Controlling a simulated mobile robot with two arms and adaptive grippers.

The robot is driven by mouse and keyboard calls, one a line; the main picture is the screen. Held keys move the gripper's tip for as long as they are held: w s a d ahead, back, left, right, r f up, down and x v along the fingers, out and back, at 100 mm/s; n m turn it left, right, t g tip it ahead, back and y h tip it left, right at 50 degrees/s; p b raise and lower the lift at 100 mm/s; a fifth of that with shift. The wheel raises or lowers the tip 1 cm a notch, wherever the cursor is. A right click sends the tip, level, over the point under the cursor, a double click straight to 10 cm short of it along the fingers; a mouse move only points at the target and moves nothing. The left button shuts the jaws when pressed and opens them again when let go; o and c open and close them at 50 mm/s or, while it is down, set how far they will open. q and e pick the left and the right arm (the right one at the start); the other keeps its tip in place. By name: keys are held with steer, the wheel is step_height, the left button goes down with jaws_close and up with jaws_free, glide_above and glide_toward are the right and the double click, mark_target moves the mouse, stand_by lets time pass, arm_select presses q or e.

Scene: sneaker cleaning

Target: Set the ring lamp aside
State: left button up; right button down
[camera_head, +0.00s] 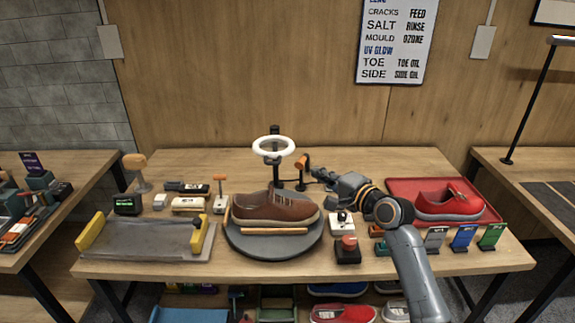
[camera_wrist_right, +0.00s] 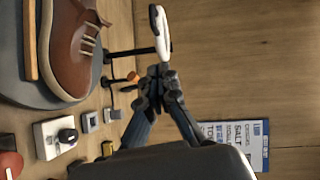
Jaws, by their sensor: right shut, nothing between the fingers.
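The ring lamp (camera_head: 290,148) is a white ring on a dark stand, upright at the back middle of the table behind the brown shoe. In the right wrist view the ring lamp (camera_wrist_right: 161,32) shows nearly edge-on, just beyond my fingertips. My right gripper (camera_head: 316,173) is shut and empty, to the right of the lamp's stand and a little lower than the ring. It also shows in the right wrist view (camera_wrist_right: 160,73), its fingertips together and apart from the ring. My left gripper is not in view.
An orange-headed tool (camera_head: 302,162) on a dark post stands between the lamp and my right gripper. The brown shoe (camera_head: 270,208) sits on a round turntable (camera_head: 275,247) in front. A red tray (camera_head: 398,187) with a red shoe lies right. Some bare tabletop shows back left.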

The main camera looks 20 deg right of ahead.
steer(key=w+a+f+p, duration=0.1)
steer(key=w+a+p, duration=0.1)
steer(key=w+a, duration=0.4)
steer(key=shift+w+f, duration=0.35)
steer(key=shift+w, duration=1.05)
steer(key=shift+p, duration=0.3)
